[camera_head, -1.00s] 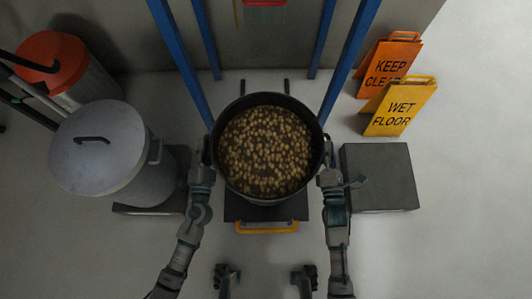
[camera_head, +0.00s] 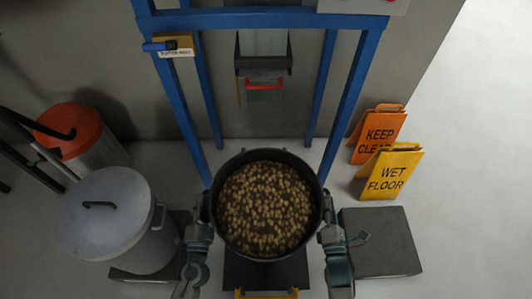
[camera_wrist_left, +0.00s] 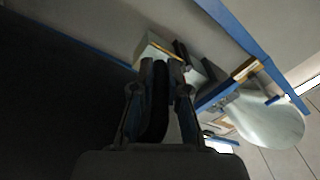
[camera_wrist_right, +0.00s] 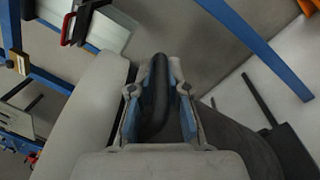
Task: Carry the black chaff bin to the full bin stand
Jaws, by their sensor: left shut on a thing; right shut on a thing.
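The black chaff bin (camera_head: 238,247) is upright and full of brown pellets in the middle of the head view. It is over a dark plate (camera_head: 265,272) with a yellow handle; I cannot tell if it touches it. My left gripper (camera_head: 203,212) is shut at the bin's left side, my right gripper (camera_head: 328,213) at its right side. In the right wrist view my right gripper (camera_wrist_right: 160,85) closes around a dark curved handle (camera_wrist_right: 157,98). In the left wrist view my left gripper (camera_wrist_left: 165,85) is shut on a dark bar. No label marks the full bin stand.
A low dark block (camera_head: 382,243) is at the right. A grey lidded bin (camera_head: 105,222) stands at the left, near an orange-topped one (camera_head: 70,132). A blue frame (camera_head: 350,105) rises behind. Wet floor (camera_head: 390,172) and keep clear (camera_head: 377,132) signs stand right; floor beyond is open.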

